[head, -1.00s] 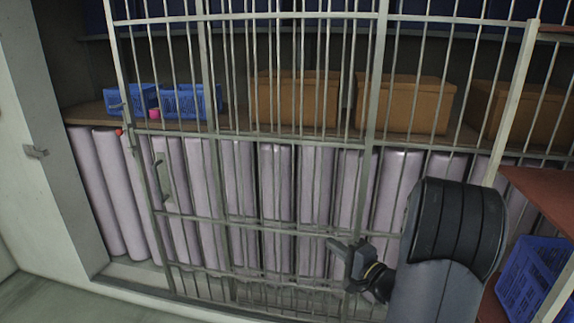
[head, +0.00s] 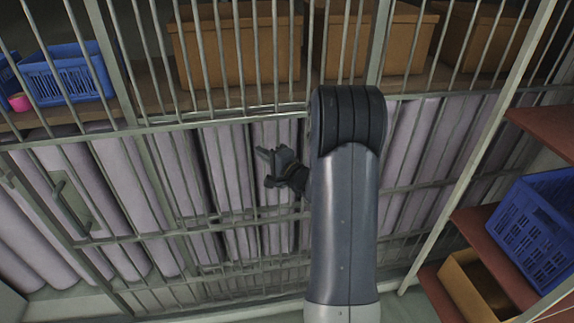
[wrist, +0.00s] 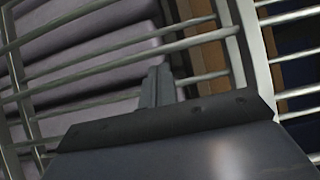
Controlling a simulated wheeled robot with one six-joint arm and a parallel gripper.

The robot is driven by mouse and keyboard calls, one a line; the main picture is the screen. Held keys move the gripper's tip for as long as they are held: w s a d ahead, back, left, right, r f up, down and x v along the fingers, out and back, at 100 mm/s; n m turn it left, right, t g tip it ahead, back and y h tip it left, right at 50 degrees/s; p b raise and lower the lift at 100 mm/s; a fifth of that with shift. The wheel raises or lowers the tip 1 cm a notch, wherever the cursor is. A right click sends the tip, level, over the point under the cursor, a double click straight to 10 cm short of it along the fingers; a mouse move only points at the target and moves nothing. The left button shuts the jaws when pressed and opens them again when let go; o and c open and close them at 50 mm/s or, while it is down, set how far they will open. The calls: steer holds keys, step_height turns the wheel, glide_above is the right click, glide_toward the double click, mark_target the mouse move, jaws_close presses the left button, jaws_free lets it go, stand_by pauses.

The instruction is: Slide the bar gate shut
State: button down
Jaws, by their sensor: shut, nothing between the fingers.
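The bar gate (head: 220,116) is a grey metal frame of upright bars and cross rails, spanning most of the head view, which sees it tilted. A handle on a plate (head: 72,208) is on its left part. The wrist view shows gate bars and a thicker pale post (wrist: 254,58) close up. My gripper (head: 265,166) is in front of the gate's middle, below a cross rail and well right of the handle. It is shut and empty; its fingers also show in the wrist view (wrist: 158,86). Whether they touch a bar, I cannot tell. My arm hides part of the gate.
Behind the bars are pale lilac rolls (head: 230,185), brown boxes (head: 235,45) and a blue basket (head: 68,75) with a pink item beside it. At right, red shelves (head: 495,255) hold a blue crate (head: 540,225) and a yellow-brown bin (head: 478,285), close to my arm's side.

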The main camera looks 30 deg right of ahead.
steer(key=shift+w+a, duration=0.1)
steer(key=shift+a, duration=0.25)
